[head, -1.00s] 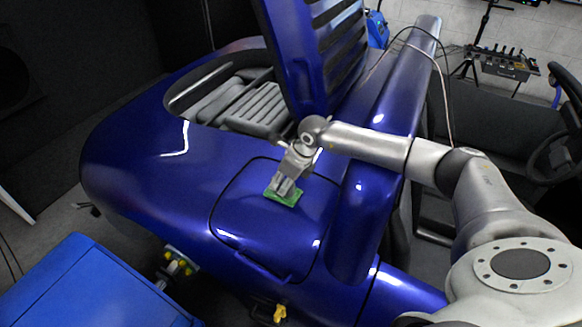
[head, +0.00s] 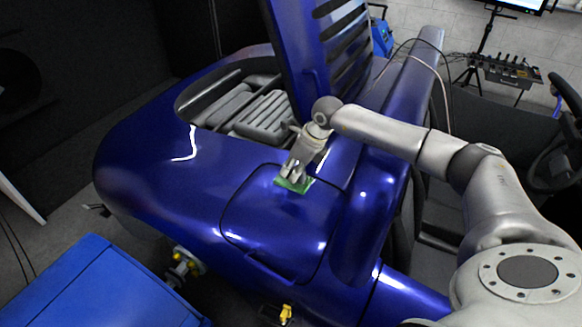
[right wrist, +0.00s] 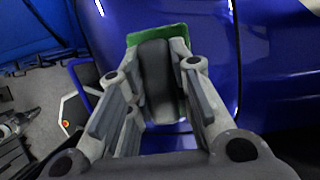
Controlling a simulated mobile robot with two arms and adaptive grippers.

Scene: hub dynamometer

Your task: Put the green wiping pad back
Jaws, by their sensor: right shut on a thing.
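The green wiping pad (head: 294,185) is at the fingertips of my right gripper (head: 296,174), over the blue car body panel (head: 270,215). I cannot tell whether the pad touches the panel or is just above it. In the right wrist view, the fingers (right wrist: 160,60) are closed on a dark grip on the pad's back, and the green pad (right wrist: 172,32) shows beyond them. The fingers hide part of the pad. My left gripper is not in view.
An open bay (head: 240,105) with grey parts lies behind the panel, with a raised blue slatted cover (head: 320,50) beside it. A blue box-like surface (head: 95,290) stands at lower left. A yellow-tipped item (head: 286,313) is at the bottom.

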